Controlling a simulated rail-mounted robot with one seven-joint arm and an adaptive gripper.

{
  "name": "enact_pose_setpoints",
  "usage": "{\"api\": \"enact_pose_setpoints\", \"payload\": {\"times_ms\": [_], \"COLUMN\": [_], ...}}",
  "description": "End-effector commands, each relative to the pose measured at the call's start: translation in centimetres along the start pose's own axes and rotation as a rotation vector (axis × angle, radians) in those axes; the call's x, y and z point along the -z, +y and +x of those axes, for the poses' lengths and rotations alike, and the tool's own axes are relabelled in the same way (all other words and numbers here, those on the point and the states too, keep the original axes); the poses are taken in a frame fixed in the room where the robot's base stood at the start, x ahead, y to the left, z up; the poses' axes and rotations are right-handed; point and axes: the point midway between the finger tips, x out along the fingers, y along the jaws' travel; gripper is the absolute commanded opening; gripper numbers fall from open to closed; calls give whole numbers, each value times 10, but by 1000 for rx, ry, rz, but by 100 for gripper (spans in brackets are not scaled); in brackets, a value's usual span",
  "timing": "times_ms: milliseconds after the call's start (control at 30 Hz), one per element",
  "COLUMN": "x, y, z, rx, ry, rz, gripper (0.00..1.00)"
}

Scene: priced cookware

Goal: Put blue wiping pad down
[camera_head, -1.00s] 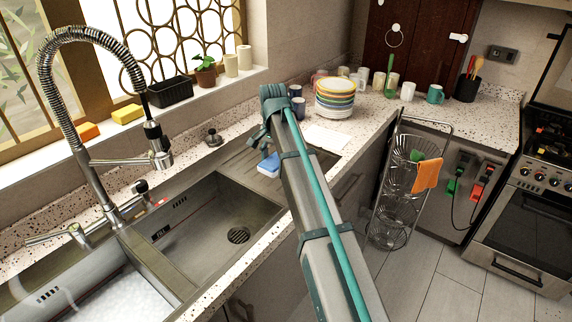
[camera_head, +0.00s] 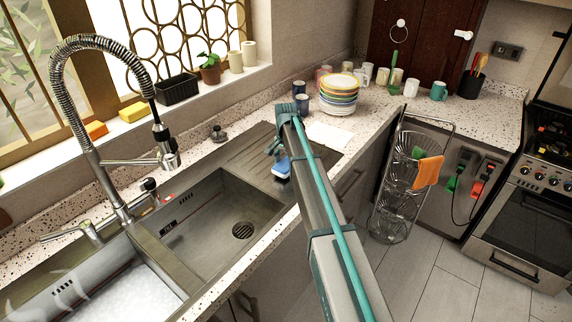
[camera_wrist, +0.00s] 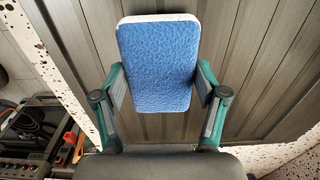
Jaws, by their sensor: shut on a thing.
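The blue wiping pad (camera_wrist: 158,65) is a rounded rectangle with a blue textured face and a white edge. My gripper (camera_wrist: 160,92) is shut on its two long sides in the wrist view. The pad lies over the ribbed steel drainboard (camera_wrist: 255,60); I cannot tell whether it touches it. In the head view the pad (camera_head: 282,169) shows at the end of my arm, below my gripper (camera_head: 277,148), over the drainboard (camera_head: 248,150) beside the sink. My arm hides part of the drainboard.
The sink basin (camera_head: 215,215) lies left of the drainboard. A stack of plates (camera_head: 338,95) and dark blue mugs (camera_head: 302,104) stand on the counter behind my gripper. A white sheet (camera_head: 329,135) lies right of my arm. A tall faucet (camera_head: 100,150) rises at the left.

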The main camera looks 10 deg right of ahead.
Motion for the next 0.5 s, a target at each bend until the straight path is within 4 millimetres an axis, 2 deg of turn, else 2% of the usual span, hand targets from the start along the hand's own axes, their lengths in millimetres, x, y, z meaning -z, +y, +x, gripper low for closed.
{"api": "enact_pose_setpoints", "payload": {"times_ms": [100, 467, 500], "x": [-1, -1, -1], "y": [1, 0, 0], "z": [10, 14, 15], "rx": [-1, 0, 0], "ry": [-1, 0, 0], "rz": [0, 0, 0], "gripper": [39, 39, 74]}}
